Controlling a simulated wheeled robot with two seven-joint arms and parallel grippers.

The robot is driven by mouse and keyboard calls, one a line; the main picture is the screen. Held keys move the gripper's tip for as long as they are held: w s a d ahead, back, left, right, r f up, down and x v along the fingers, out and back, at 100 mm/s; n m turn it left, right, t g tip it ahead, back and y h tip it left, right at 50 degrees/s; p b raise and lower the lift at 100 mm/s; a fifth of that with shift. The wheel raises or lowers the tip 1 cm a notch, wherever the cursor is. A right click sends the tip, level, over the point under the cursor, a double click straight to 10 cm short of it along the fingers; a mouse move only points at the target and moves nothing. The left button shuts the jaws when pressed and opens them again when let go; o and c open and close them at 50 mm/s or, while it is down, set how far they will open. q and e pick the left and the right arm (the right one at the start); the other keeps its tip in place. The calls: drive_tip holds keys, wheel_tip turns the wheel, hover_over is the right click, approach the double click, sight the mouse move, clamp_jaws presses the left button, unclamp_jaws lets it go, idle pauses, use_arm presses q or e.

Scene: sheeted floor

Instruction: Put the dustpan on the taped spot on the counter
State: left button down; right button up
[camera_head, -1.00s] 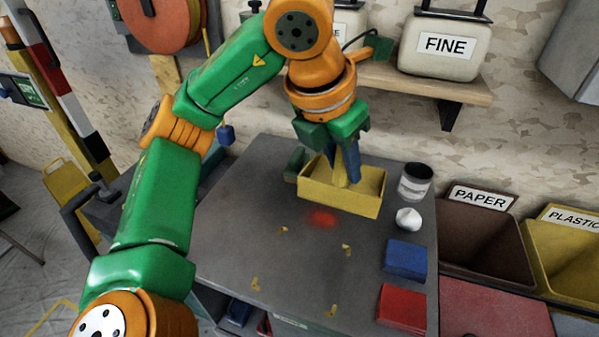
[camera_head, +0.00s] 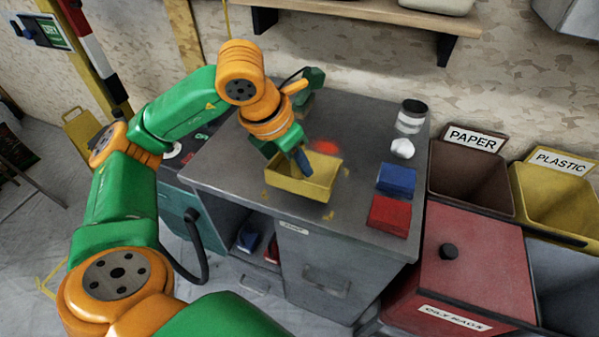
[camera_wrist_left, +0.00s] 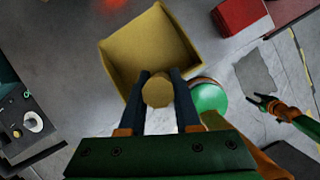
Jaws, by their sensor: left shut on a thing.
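The yellow dustpan (camera_head: 318,188) is an open tray over the front part of the grey counter (camera_head: 235,165). My left gripper (camera_head: 304,162) is shut on its handle (camera_wrist_left: 158,90), which shows between the fingers in the left wrist view. I cannot tell whether the pan touches the counter.
A blue block (camera_head: 396,179), a red block (camera_head: 389,215), a white lump (camera_head: 402,148) and a jar (camera_head: 411,116) line the counter's right side. A red glow (camera_head: 324,147) lies behind the pan. Bins and a red oily-rags box (camera_head: 470,265) stand to the right.

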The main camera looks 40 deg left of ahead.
use_arm(q)
drive_tip(key=x, duration=0.3)
drive_tip(key=a+x, duration=0.1)
drive_tip(key=shift+s+d+f+p, duration=0.1)
drive_tip(key=shift+f+p, duration=0.25)
drive_tip(key=shift+f, duration=0.1)
drive_tip(key=shift+f+b, duration=0.2)
drive_tip(key=shift+b, duration=0.1)
drive_tip(key=c, duration=0.6)
unclamp_jaws()
drive_tip(key=shift+r+p, duration=0.25)
drive_tip(key=shift+p, duration=0.05)
drive_tip(key=d+v, duration=0.1)
drive_tip(key=v, duration=1.1)
drive_tip(key=shift+s+a, duration=0.15)
drive_tip(key=shift+a, duration=0.3)
